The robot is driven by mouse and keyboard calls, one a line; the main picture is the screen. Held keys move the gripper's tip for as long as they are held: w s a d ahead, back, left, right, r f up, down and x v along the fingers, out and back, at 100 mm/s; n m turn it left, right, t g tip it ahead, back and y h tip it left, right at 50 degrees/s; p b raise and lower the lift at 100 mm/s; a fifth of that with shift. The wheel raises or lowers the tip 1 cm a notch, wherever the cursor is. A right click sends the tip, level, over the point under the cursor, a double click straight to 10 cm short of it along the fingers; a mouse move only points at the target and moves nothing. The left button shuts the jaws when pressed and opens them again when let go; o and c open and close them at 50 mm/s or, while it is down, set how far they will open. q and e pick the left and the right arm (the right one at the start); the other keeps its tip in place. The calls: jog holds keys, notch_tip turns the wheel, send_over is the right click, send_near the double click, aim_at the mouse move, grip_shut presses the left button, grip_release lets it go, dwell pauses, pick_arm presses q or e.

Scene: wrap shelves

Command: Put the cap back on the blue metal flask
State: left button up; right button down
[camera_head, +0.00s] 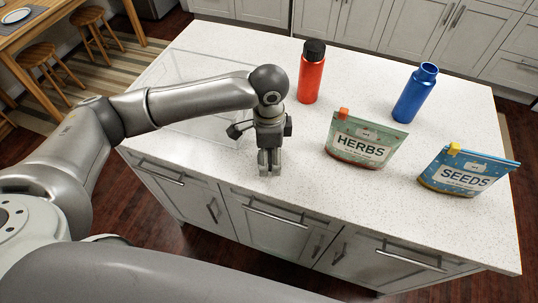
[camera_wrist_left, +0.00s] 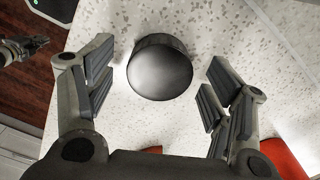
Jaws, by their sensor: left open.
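The blue metal flask (camera_head: 415,95) stands upright and uncapped at the back right of the white counter. A round black cap (camera_wrist_left: 160,70) lies on the counter in the left wrist view. My left gripper (camera_head: 269,170) points down near the counter's front edge, left of the flask. Its open fingers (camera_wrist_left: 160,85) are on either side of the cap in the left wrist view, with gaps visible. In the head view the cap is hidden by the gripper. What looks like my right gripper (camera_wrist_left: 22,48) shows small at the wrist view's left edge; its jaws are unclear.
A red flask (camera_head: 312,78) with a black cap stands behind my left gripper. A HERBS pouch (camera_head: 362,143) and a SEEDS pouch (camera_head: 462,172) stand to the right, in front of the blue flask. A clear sheet or panel (camera_head: 165,62) is at the left, behind my arm.

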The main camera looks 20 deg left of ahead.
pick_arm(q)
jog(key=shift+c, duration=0.2)
jog(key=c, duration=0.9)
jog(key=shift+r, duration=0.15)
jog(key=shift+r+b, duration=0.35)
jog(key=shift+r, duration=0.25)
jog(key=shift+s+d+r+b, duration=0.2)
jog(key=shift+s+d+r, duration=0.45)
jog(key=shift+s+r, duration=1.45)
jog(key=shift+s+d+r+b, duration=0.15)
jog(key=shift+s+d+r, duration=0.5)
jog(key=shift+s+r, duration=1.45)
jog(key=shift+s+d+r+b, duration=0.2)
jog(key=shift+s+d+r, duration=0.45)
jog(key=shift+s+r, duration=1.45)
pick_arm(e)
jog(key=shift+f, duration=0.95)
pick_arm(q)
jog(key=shift+s+f, duration=0.45)
jog(key=shift+f, duration=0.05)
pick_arm(e)
jog(key=c, duration=2.2)
grip_release()
